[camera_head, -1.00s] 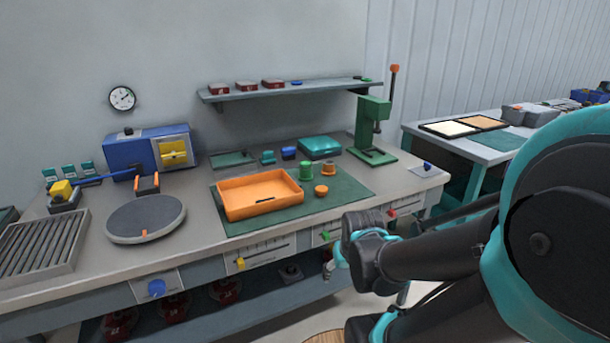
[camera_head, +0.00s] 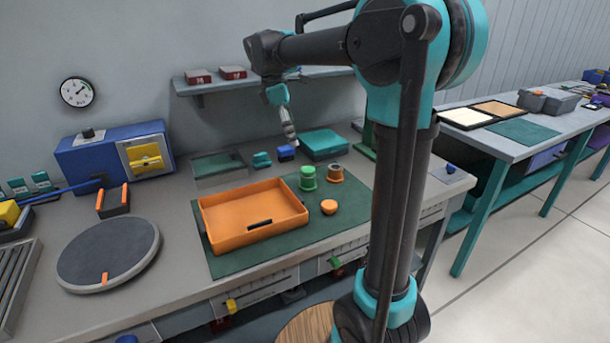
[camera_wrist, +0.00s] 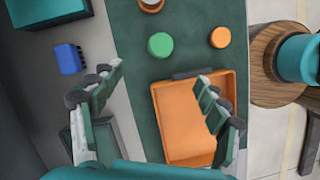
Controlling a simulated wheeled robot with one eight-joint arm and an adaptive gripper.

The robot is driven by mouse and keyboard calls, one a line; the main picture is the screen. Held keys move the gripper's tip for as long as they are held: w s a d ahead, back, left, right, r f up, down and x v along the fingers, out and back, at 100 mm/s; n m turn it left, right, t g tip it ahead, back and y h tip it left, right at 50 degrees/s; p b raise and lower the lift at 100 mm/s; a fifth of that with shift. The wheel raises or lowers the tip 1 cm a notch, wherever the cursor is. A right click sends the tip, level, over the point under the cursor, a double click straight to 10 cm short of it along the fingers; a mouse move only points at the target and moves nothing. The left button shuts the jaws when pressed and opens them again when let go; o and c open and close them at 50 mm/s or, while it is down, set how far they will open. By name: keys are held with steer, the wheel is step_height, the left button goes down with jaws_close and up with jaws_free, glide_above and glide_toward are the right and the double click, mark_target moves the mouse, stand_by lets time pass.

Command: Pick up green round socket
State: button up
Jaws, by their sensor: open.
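The green round socket (camera_head: 308,178) stands on the green mat (camera_head: 282,225), just right of the orange tray (camera_head: 224,240). In the wrist view the socket is a green disc (camera_wrist: 160,45) seen from above, beyond my fingertips and roughly between their lines. My gripper (camera_wrist: 160,72) is open and empty, with its two fingers spread wide. In the head view my gripper (camera_head: 290,137) hangs above the back of the bench, behind and left of the socket, and apart from it.
A brown-orange round socket (camera_head: 336,174) and an orange round piece (camera_head: 329,207) stand near the green socket. A blue block (camera_head: 286,153) and a teal box (camera_head: 325,144) lie behind. A wall shelf (camera_head: 190,88) is behind my arm.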

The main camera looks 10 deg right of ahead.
glide_toward(308, 177)
steer(key=f, duration=0.1)
steer(key=w+d+f, duration=0.1)
steer(key=f, duration=0.1)
steer(key=w+f, duration=0.1)
steer(key=f, duration=0.1)
steer(key=shift+d+f, duration=0.15)
steer(key=shift+d, duration=0.15)
steer(key=shift+s+x, duration=0.15)
steer(key=shift+x, duration=1.3)
steer(key=shift+s+x, duration=0.2)
steer(key=shift+x, duration=1.2)
steer(key=c, duration=1.6)
steer(key=shift+o, duration=0.2)
